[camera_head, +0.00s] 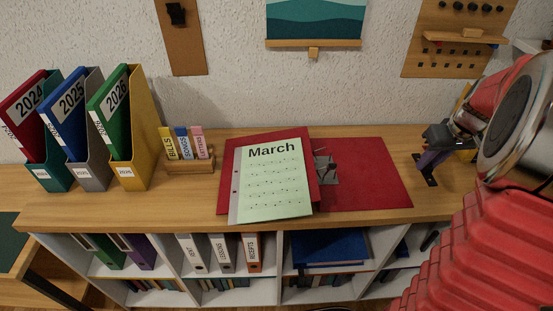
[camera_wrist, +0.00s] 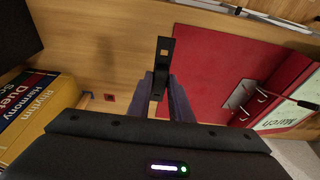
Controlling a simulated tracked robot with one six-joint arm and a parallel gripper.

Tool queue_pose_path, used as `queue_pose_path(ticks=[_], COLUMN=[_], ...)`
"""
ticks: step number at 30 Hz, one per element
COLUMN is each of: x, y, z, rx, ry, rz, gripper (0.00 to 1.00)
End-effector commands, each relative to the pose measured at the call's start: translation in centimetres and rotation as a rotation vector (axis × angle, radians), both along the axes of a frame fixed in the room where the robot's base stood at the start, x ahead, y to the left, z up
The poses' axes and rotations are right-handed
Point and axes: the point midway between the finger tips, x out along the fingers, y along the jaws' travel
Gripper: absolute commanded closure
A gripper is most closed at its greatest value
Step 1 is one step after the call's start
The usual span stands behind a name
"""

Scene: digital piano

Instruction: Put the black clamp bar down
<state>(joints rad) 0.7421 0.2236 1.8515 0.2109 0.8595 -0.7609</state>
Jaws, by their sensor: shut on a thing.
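The black clamp bar (camera_wrist: 163,60) is a narrow dark strip with a square hole near each end. In the wrist view it stands between the two purple-grey fingers of my gripper (camera_wrist: 163,92), which is shut on it. In the head view my gripper (camera_head: 431,158) is at the right end of the wooden top, right of the red binder, and the dark bar (camera_head: 429,177) shows at its fingertips. I cannot tell whether the bar touches the wood. The open red binder (camera_head: 375,180) has its metal ring mechanism (camera_head: 326,170) bare, and the March sheet (camera_head: 271,180) lies on its left side.
Magazine files (camera_head: 142,165) stand at the left, beside a small wooden holder with coloured tabs (camera_head: 190,165). Books (camera_wrist: 35,105) stand close to my gripper in the wrist view. Bare wood (camera_wrist: 110,45) lies between them and the binder. Shelves run below the top.

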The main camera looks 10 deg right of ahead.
Motion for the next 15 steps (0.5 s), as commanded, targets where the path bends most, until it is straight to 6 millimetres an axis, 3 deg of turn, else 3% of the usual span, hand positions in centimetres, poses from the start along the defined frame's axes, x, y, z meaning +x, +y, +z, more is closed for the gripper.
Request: queue_pose_path(ticks=[4, 15], x=[-0.90, -1.00], y=[-1.06, -1.19], z=[0.27, 0.28], rx=[-0.001, -0.001], ry=[-0.003, -0.003], rz=[-0.009, -0.012], gripper=[1.00, 1.00])
